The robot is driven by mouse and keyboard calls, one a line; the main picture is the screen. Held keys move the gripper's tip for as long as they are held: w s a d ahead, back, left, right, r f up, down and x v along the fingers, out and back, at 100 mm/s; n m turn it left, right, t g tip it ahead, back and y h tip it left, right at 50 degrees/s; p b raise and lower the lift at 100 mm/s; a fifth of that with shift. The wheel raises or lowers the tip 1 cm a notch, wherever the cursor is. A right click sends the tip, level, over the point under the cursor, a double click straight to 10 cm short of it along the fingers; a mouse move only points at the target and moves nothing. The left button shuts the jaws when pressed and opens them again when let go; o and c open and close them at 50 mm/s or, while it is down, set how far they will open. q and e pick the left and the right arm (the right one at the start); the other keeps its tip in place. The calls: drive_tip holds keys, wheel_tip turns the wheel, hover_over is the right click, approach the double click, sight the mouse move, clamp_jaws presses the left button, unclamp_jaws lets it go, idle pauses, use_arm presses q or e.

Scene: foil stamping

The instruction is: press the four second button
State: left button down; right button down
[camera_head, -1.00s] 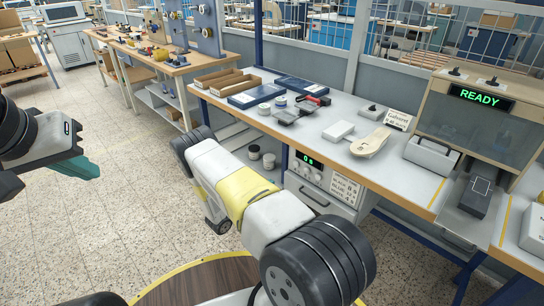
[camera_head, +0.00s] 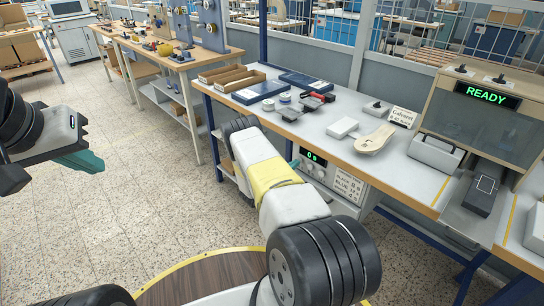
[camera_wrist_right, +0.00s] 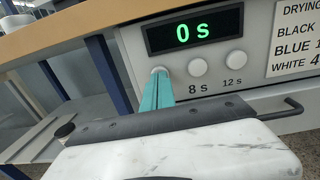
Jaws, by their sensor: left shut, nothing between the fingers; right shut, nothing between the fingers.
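The drying unit under the table has a green display (camera_wrist_right: 194,32) reading "0 s" and a row of three round buttons. The middle button (camera_wrist_right: 198,67) is labelled 8 s and the right button (camera_wrist_right: 236,59) 12 s. The left button (camera_wrist_right: 158,70) is partly covered by my right gripper (camera_wrist_right: 159,76), and its label is hidden. My right gripper's teal fingers are shut, empty, with tips at that left button; I cannot tell whether they touch it. It also shows in the head view (camera_head: 294,164). My left gripper (camera_head: 88,161) is shut and empty over the floor.
A label sheet (camera_head: 348,186) with drying times is beside the buttons, and a dark handle (camera_wrist_right: 292,108) sticks out below. The tabletop (camera_head: 335,115) above overhangs the panel. A machine with a READY display (camera_head: 486,95) stands at the right.

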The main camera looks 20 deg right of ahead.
drive_tip(key=shift+w+d, duration=0.1)
drive_tip(key=shift+d, duration=0.1)
drive_tip(key=shift+x, duration=1.05)
drive_tip(key=shift+r, duration=0.2)
drive_tip(key=v, duration=1.5)
drive_tip(key=shift+f, duration=0.35)
drive_tip(key=shift+w, duration=0.15)
